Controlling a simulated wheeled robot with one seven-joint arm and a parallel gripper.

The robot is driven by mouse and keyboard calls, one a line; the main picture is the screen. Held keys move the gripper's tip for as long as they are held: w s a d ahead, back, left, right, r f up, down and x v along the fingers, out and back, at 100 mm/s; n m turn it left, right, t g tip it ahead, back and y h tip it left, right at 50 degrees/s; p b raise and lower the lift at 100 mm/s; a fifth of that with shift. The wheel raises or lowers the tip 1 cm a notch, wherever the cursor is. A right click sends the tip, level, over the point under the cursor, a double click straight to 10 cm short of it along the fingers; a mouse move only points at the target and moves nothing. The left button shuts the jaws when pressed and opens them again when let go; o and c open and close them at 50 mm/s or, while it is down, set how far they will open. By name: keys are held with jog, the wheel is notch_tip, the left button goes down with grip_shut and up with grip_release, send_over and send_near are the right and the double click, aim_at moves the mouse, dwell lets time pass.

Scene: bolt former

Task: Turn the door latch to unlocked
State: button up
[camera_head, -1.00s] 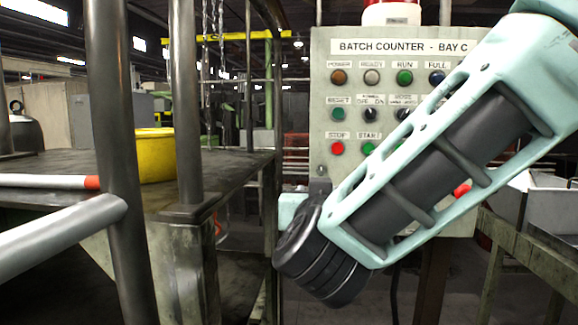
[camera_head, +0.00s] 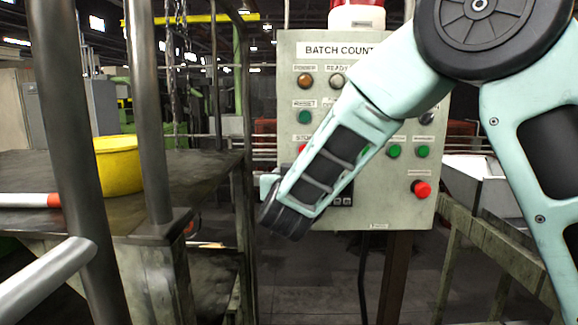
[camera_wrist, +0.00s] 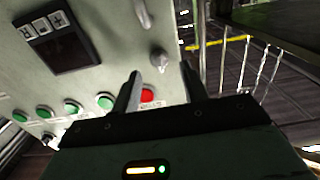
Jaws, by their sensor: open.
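The door latch looks to be the small grey metal knob (camera_wrist: 158,60) near the edge of the pale panel, in the wrist view. I cannot read its lock position. My gripper (camera_wrist: 162,86) is open and empty, its two dark fingers pointing toward the panel. The knob shows just beyond the fingertips, between their lines; whether they touch it I cannot tell. In the head view my arm covers the panel's lower left, where the latch is hidden, and the fingers do not show clearly. The batch counter panel (camera_head: 398,212) stands upright.
A red button (camera_wrist: 148,95) shows between the fingers, with several green buttons (camera_wrist: 105,101) beside it and a dark counter display (camera_wrist: 62,42). A red mushroom button (camera_head: 421,189) juts out at lower right. Steel posts (camera_head: 80,150) and a bench with a yellow tub (camera_head: 118,166) stand left.

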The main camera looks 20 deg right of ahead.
jog(key=shift+x, duration=0.9)
grip_shut()
